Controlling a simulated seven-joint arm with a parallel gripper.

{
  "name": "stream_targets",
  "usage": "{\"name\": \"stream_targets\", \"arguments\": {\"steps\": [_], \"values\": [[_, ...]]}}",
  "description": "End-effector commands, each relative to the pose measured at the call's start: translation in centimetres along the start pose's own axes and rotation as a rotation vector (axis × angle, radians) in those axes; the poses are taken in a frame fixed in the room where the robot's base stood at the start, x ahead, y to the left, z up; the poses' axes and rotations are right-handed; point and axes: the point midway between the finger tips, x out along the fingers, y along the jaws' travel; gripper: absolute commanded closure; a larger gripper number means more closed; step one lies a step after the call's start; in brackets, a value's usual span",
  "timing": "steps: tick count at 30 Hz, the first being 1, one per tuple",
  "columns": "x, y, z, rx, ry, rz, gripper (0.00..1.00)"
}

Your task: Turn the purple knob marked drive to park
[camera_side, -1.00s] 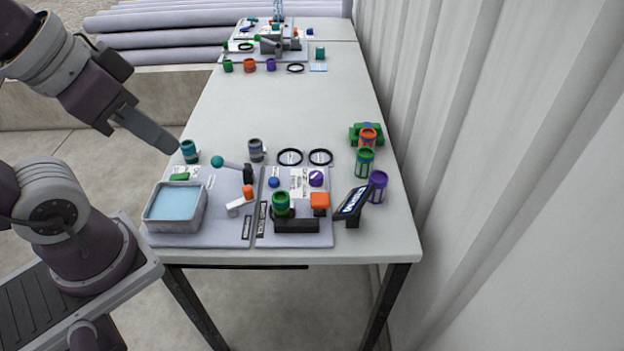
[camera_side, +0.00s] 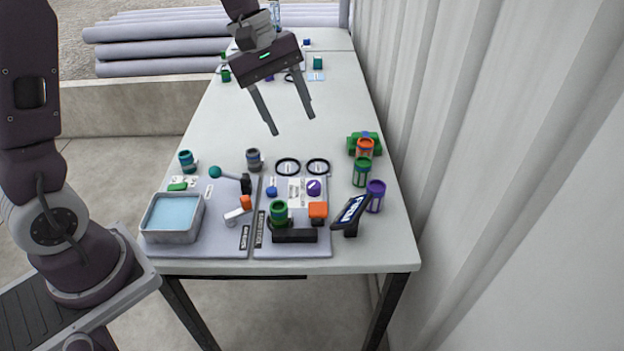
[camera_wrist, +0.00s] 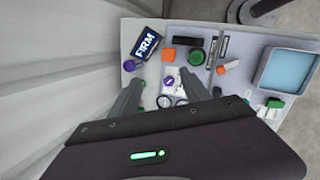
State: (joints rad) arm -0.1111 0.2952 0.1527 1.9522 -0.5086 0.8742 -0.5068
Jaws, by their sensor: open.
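The purple knob (camera_side: 313,187) sits on the right-hand grey panel (camera_side: 262,246), beside a white label sheet. A pale line shows across its face; the words around it are too small to read. It also shows in the wrist view (camera_wrist: 169,82), beyond and between the two fingers. My gripper (camera_side: 293,126) is open and empty, with its fingers pointing down above the table, behind the panel and well above the knob. In the wrist view my gripper's fingertips (camera_wrist: 162,83) are spread to either side of the knob's direction.
Near the knob are an orange block (camera_side: 318,209), a green cylinder (camera_side: 279,210), a blue knob (camera_side: 271,191) and a tilted dark sign (camera_side: 352,208). Two black rings (camera_side: 288,167) lie behind. A purple can (camera_side: 375,196) and green can (camera_side: 361,172) stand right. The table's middle is clear.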

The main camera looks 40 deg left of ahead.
Motion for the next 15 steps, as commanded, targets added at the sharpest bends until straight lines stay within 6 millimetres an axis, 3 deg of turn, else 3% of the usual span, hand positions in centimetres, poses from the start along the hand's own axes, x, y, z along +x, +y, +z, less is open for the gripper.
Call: {"name": "stream_targets", "arguments": {"steps": [1, 3, 6, 10, 15], "values": [[3.2, 0.6, -2.8, -0.137, -0.032, -0.024, 0.45], [7.4, 1.2, -6.3, -0.326, -0.061, -0.042, 0.45], [12.3, 0.9, -9.9, -0.527, -0.084, -0.066, 0.45], [15.9, 0.1, -12.2, -0.661, -0.094, -0.083, 0.45], [18.6, -0.1, -12.2, -0.684, -0.097, -0.089, 0.45]]}}
